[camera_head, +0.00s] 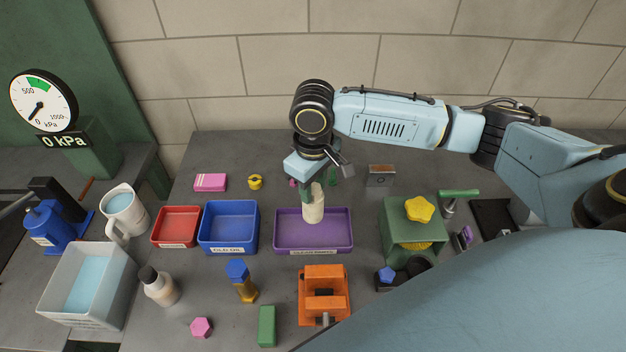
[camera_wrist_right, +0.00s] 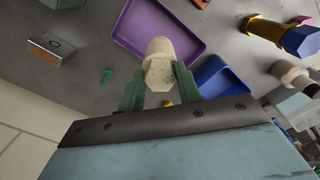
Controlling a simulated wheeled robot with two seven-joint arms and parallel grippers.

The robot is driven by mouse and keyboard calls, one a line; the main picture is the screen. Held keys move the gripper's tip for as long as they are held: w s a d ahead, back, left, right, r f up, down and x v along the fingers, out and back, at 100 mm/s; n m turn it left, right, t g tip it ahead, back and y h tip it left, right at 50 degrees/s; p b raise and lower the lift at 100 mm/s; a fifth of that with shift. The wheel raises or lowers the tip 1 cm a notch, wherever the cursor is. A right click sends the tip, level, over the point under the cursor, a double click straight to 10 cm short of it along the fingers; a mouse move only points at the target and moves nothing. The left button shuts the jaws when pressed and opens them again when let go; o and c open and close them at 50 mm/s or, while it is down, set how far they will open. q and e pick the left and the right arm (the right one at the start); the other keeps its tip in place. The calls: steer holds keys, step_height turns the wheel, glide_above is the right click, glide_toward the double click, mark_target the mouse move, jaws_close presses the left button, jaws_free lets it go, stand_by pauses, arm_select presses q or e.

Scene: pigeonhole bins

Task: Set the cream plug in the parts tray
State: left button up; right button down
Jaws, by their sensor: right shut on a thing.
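The cream plug (camera_head: 314,208) is held upright by my right gripper (camera_head: 310,190) over the purple tray (camera_head: 342,240). The tray carries a label on its front that is too small to read surely. In the right wrist view the cream plug (camera_wrist_right: 159,68) sits between the green fingers of the right gripper (camera_wrist_right: 159,85), with the purple tray (camera_wrist_right: 132,30) beyond it. I cannot tell whether the plug touches the tray floor. My left gripper does not show in these views.
A blue bin (camera_head: 229,250) and a red bin (camera_head: 176,242) stand left of the purple tray. A green block with a yellow star knob (camera_head: 419,209) is at right. A metal block (camera_head: 381,176) stands behind.

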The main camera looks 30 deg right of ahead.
mark_target(313, 207)
step_height(313, 207, down, 4)
steer(key=shift+f+b, duration=0.1)
steer(key=shift+b, duration=0.2)
step_height(313, 207, down, 2)
steer(key=shift+f, duration=0.1)
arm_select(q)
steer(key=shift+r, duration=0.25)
arm_select(e)
steer(key=shift+w+f, duration=0.1)
steer(key=shift+f, duration=0.15)
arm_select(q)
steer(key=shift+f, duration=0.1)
arm_select(e)
steer(key=shift+f, duration=0.45)
jaws_free()
stand_by(0.4)
stand_by(0.4)
